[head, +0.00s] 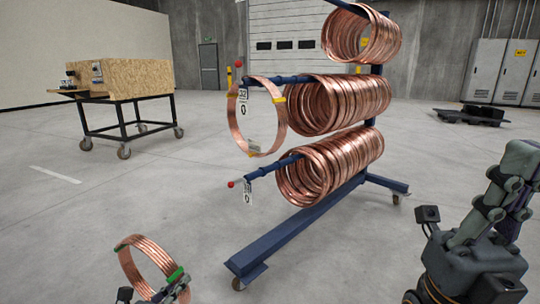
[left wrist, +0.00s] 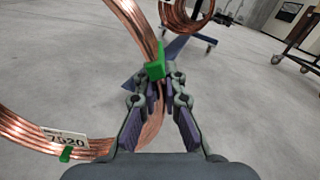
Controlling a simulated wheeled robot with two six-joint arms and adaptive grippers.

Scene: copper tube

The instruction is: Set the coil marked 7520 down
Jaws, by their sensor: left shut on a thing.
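The coil marked 7520 (head: 140,272) is a copper ring with green clips, at the lower left of the head view. It also shows in the left wrist view (left wrist: 25,132), with a white tag (left wrist: 65,139) beside one green clip. My left gripper (head: 175,290) is shut on the coil near the other green clip, and its fingers (left wrist: 160,105) straddle the copper band. The coil is held up, tilted, over the floor. My right gripper (head: 512,165) points up at the right edge; its side view hides whether the fingers are apart.
A blue rack (head: 300,232) carries several copper coils (head: 330,165) on its arms. One coil with yellow clips (head: 234,122) hangs near an arm's end. A wheeled table (head: 122,100) with a chipboard box stands at the back left. The floor between is clear.

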